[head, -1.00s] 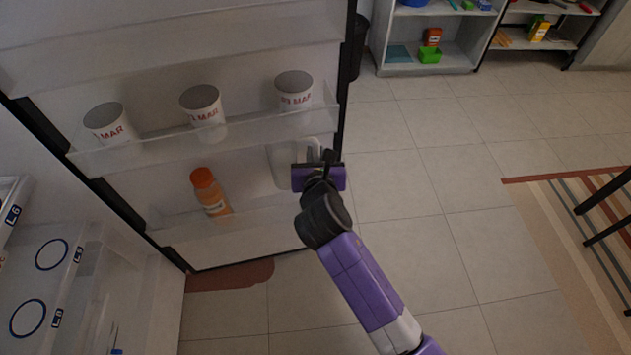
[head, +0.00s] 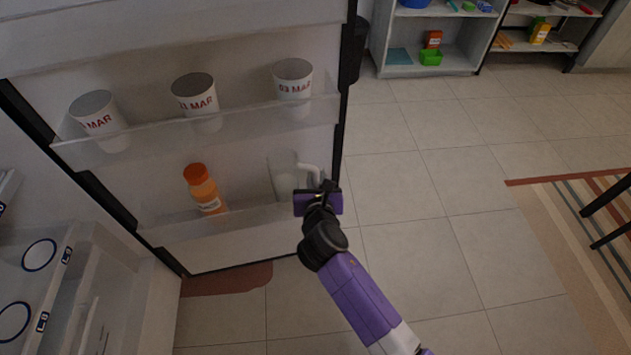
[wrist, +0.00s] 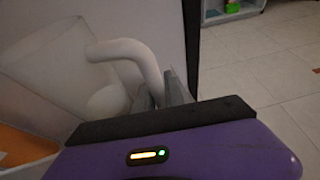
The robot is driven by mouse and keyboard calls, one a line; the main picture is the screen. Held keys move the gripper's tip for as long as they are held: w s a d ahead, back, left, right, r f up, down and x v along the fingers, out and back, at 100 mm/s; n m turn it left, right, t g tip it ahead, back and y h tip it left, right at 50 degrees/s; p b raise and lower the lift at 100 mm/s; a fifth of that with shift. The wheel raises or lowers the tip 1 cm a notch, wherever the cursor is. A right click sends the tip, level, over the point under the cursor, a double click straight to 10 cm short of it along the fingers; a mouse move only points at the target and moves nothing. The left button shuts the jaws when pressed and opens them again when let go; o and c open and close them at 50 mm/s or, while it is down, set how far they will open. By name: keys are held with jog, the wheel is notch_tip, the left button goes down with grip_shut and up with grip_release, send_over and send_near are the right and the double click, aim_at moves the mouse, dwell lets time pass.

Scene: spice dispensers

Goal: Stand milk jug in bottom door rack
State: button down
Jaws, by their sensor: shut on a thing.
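The milk jug (head: 283,178) is pale and translucent, with a thick white handle (wrist: 132,50) on its right side. It is upright at the right end of the bottom door rack (head: 240,219). I cannot tell whether its base touches the rack floor. My gripper (head: 322,188) is to the right of the jug, shut on its handle. In the wrist view, the jug body (wrist: 48,75) is at the left and my fingers (wrist: 165,92) are at the handle's lower part. My gripper hides part of the handle.
An orange-capped bottle (head: 203,188) stands in the same rack, left of the jug. Several white tubs (head: 293,82) stand in the rack above. The black door edge (head: 343,130) is close on the right. Open tiled floor (head: 430,230) lies beyond it.

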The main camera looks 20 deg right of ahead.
jog(key=shift+w+r, duration=0.1)
jog(key=c, duration=1.7)
grip_release()
jog(key=shift+f, duration=0.2)
jog(key=shift+s+a+r, duration=0.1)
jog(key=shift+s+r, duration=0.1)
jog(key=p+v, duration=0.2)
jog(key=v, duration=0.9)
jog(key=shift+s+p, duration=0.3)
jog(key=shift+p, duration=0.1)
jog(key=shift+a+r, duration=0.1)
